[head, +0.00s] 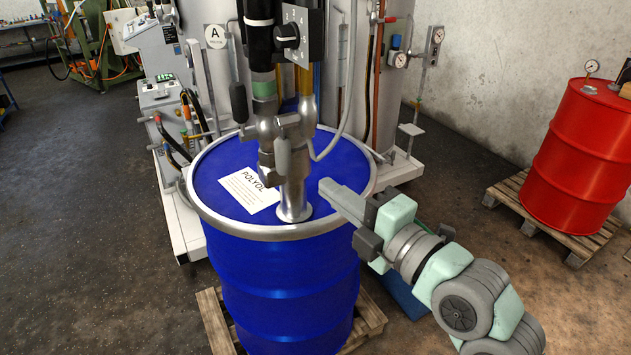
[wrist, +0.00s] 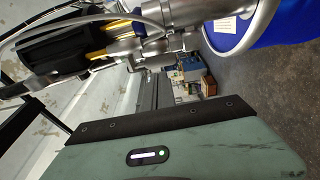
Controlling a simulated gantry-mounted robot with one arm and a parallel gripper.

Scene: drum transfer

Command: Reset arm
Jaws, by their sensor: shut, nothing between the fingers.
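My gripper (head: 341,197) is at the right rim of a blue drum (head: 290,275) in the head view. Its fingers are shut with nothing between them, and they point left toward the metal fitting on the lid. I cannot tell whether they touch the drum. A pump assembly (head: 292,160) stands upright in the drum's lid, with pipes and hoses rising from it. A white POLYOL label (head: 249,190) lies on the lid. In the wrist view the pump pipes (wrist: 150,45) and part of the blue drum (wrist: 262,20) show at the top; the fingertips are not visible there.
A red drum (head: 575,150) stands on a wooden pallet (head: 520,205) at the right. The blue drum stands on another pallet (head: 212,318). A machine with gauges (head: 398,60) and hoses stands behind the blue drum. Bare floor (head: 455,170) lies between the two drums.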

